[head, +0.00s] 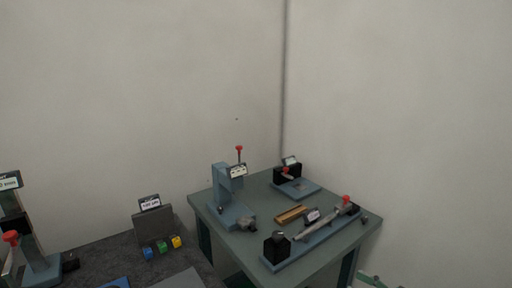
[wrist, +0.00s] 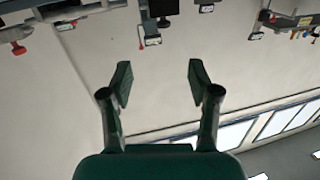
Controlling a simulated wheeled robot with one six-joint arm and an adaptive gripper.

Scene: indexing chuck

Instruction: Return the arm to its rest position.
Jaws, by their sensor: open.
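My gripper (wrist: 158,85) shows in the wrist view with its two dark green fingers spread apart and nothing between them. The wrist view is upside down or strongly tilted, with wall behind the fingers and windows below.
A teal-grey table (head: 232,245) stands in the corner, bearing a press-like stand (head: 226,195), a long blue fixture (head: 315,240), a brass-coloured bar (head: 290,214) and a small black device (head: 290,175).

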